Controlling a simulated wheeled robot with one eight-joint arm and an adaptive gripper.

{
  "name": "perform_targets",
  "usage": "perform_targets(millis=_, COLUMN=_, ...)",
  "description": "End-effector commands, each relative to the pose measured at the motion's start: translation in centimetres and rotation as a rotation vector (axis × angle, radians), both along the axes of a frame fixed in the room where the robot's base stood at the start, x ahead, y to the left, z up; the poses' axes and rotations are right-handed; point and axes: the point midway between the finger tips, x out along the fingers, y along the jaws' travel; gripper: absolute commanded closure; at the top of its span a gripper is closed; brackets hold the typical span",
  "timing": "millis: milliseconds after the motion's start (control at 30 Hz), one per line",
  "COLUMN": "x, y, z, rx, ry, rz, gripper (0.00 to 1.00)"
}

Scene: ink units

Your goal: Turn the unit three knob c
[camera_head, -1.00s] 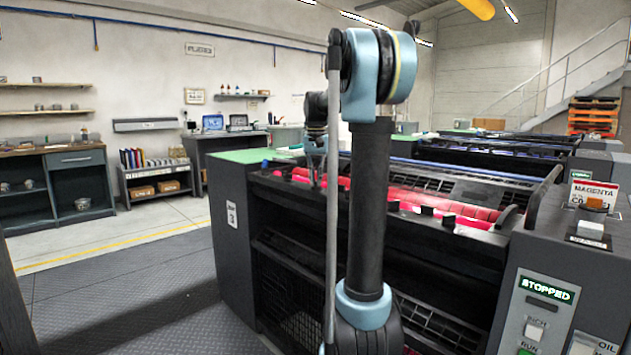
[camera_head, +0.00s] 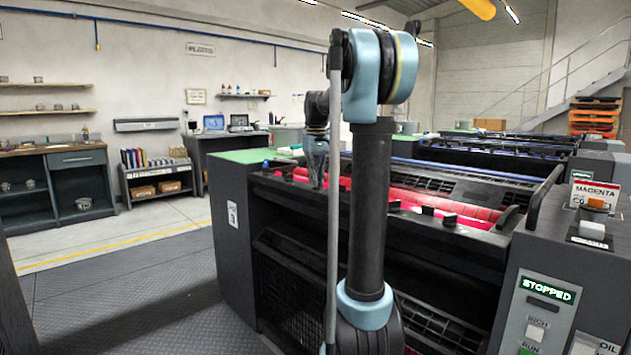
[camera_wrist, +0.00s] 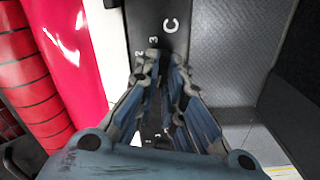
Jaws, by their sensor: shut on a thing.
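Unit three (camera_head: 262,230) is the dark press unit with a plate marked 3 and magenta rollers (camera_head: 415,202). In the wrist view, a dark rail bears a white letter C (camera_wrist: 172,25) and the scale numbers 2 and 3 just left of my fingers. My gripper (camera_wrist: 165,62) points down at this rail below the C, its fingers close together. It is shut on knob C, which is mostly hidden between the fingers. In the head view my gripper (camera_head: 318,172) is over the far left part of the unit, small and partly dark.
Magenta rollers (camera_wrist: 72,45) lie left of my gripper in the wrist view, with a grey flat surface (camera_wrist: 228,55) to the right. A console reading STOPPED (camera_head: 547,289) stands at the right. Open floor (camera_head: 120,290) lies left of the unit.

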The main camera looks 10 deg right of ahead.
Motion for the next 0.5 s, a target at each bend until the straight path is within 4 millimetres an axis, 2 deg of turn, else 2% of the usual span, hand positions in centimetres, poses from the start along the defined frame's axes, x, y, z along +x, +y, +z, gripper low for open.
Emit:
perform_targets(millis=400, x=0.12, y=0.04, z=-0.04, rx=0.001, ry=-0.003, rz=0.008, gripper=1.00)
perform_targets(millis=433, x=0.11, y=0.04, z=-0.05, rx=0.001, ry=-0.003, rz=0.007, gripper=0.86)
perform_targets(millis=500, x=0.09, y=0.03, z=-0.04, rx=0.001, ry=-0.002, rz=0.007, gripper=0.71)
